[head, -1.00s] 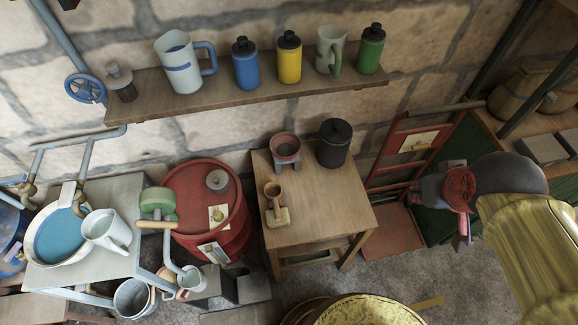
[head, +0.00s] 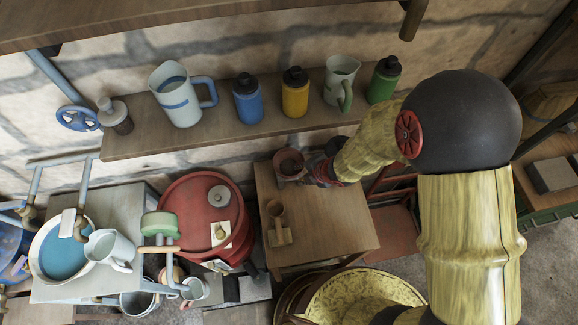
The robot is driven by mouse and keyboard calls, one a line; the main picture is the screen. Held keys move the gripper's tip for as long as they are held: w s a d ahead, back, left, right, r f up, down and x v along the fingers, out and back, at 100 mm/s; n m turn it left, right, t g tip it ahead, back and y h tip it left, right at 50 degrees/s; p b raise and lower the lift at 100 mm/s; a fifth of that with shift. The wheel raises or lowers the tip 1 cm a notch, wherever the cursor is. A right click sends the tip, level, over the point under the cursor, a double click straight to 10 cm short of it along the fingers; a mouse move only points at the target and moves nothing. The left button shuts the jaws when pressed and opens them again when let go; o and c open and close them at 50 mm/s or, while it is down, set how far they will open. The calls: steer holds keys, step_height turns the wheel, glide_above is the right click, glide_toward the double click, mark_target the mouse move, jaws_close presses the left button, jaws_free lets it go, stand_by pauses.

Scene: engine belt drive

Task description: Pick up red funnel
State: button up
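The red funnel (head: 289,160) sits in a small grey stand at the back of the wooden table (head: 345,240). My arm reaches in from the right. My gripper (head: 303,174) is low over the table, just right of the funnel and its stand. It overlaps the funnel's right side in the picture. I cannot tell whether it touches the funnel. The fingers are too small and dark to show whether they are open or shut. My wrist mostly covers the black canister behind it.
A small wooden funnel on a block (head: 278,234) stands at the table's front left. The red barrel (head: 185,226) is to the left. A wall shelf (head: 215,123) with jugs and bottles runs above. The table's front right is clear.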

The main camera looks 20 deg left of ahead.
mark_target(298, 171)
steer(key=x, duration=0.2)
steer(key=b+x, duration=0.1)
steer(key=x, duration=0.4)
steer(key=shift+w+d, duration=0.35)
steer(key=shift+c, duration=0.5)
jaws_close()
